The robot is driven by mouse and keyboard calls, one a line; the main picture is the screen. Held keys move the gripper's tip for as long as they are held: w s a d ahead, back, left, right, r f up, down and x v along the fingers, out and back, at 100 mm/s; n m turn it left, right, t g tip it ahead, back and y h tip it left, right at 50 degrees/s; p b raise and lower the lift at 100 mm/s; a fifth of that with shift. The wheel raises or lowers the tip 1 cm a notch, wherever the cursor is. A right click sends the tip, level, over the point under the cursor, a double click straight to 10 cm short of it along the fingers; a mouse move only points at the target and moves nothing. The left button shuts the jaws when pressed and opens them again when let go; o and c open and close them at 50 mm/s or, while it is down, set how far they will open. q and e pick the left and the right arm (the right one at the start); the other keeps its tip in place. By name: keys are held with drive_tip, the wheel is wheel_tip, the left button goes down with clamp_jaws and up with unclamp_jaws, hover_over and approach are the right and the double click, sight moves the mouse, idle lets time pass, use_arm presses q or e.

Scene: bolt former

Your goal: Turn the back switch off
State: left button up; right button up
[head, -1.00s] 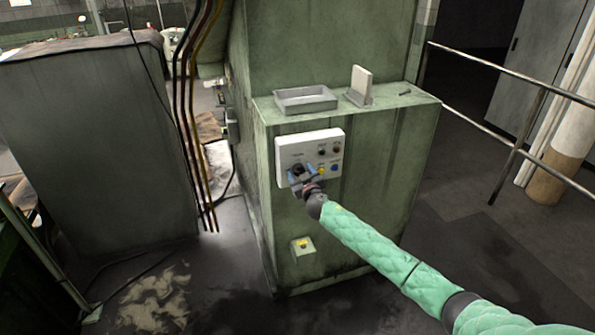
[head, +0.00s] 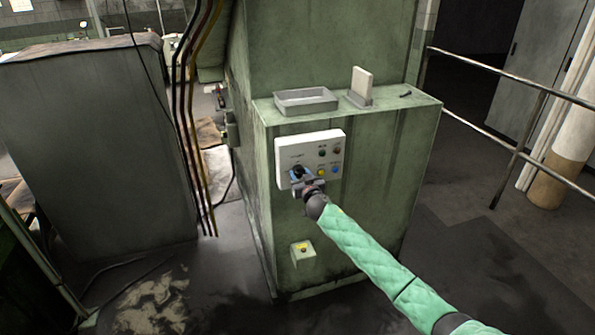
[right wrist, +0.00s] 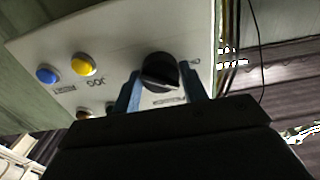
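The switch is a black rotary knob at the lower left of a white control panel (head: 333,149) in the head view, mostly hidden there by my right gripper. The right wrist view shows the knob (right wrist: 160,72) plainly, with a raised grip bar across it. My right gripper (head: 299,176) is at the panel. Its two blue fingers (right wrist: 163,88) stand on either side of the knob and sit close against its edges, closed in on it. My left gripper is not in view.
A yellow button (right wrist: 84,64) and a blue button (right wrist: 47,75) sit beside the knob. The panel is on a green machine cabinet (head: 360,190) with a grey tray (head: 306,108) on top. A small yellow-button box (head: 302,250) is lower down. A metal railing (head: 490,75) stands right.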

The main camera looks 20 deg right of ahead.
drive_tip(key=shift+c, duration=1.4)
drive_tip(key=n, duration=0.3)
drive_tip(key=shift+n+p, duration=0.3)
drive_tip(key=shift+n, duration=0.4)
drive_tip(key=shift+n+p, duration=0.35)
drive_tip(key=shift+n, duration=1.25)
drive_tip(key=o, duration=1.2)
drive_tip(key=s+p, duration=0.1)
drive_tip(key=s, duration=0.7)
drive_tip(key=shift+d, duration=0.15)
